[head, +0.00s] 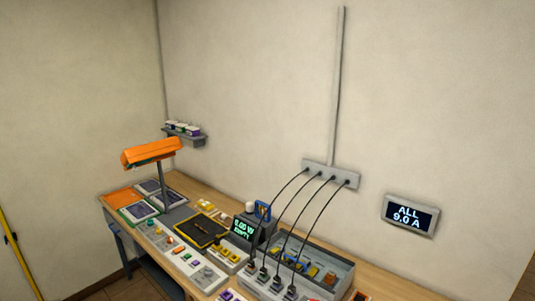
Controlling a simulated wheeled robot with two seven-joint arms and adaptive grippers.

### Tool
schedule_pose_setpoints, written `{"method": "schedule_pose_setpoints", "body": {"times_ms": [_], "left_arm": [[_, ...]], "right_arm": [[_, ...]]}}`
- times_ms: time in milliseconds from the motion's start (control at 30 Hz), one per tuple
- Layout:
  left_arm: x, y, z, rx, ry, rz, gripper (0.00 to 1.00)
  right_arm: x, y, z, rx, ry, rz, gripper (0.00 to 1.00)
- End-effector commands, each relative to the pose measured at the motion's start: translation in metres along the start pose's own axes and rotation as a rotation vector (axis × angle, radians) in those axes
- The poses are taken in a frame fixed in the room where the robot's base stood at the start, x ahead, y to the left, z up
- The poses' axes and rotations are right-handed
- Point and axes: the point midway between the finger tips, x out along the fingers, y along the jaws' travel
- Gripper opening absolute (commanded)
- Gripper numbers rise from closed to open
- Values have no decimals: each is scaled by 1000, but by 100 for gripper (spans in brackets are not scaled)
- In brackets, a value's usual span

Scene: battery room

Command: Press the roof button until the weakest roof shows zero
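A small dark meter (244,230) on the bench shows green text that looks like "0.00 W" with a smaller word under it, perhaps "EMPTY". Several dark framed panels (138,211) lie flat at the bench's left end, under an orange lamp (151,153); they may be the roofs. Several control blocks with small coloured knobs or buttons (201,273) stand along the front edge. I cannot tell which one is the roof button. Neither of my grippers is in view.
A wall display (409,215) reads "ALL 9.0 A". Black cables run from a wall socket strip (331,175) to plugs at the bench front. A grey tray (318,262) holds small parts. A small shelf (187,137) holds several items. A black-topped yellow tray (197,229) lies mid-bench.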

Motion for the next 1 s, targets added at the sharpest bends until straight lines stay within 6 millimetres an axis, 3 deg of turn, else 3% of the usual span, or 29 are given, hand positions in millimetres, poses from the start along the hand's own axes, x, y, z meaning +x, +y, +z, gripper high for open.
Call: {"method": "schedule_pose_setpoints", "body": {"times_ms": [700, 1000], "left_arm": [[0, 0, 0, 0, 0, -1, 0], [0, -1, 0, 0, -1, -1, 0]], "right_arm": [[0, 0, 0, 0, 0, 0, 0], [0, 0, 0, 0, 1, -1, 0]]}}
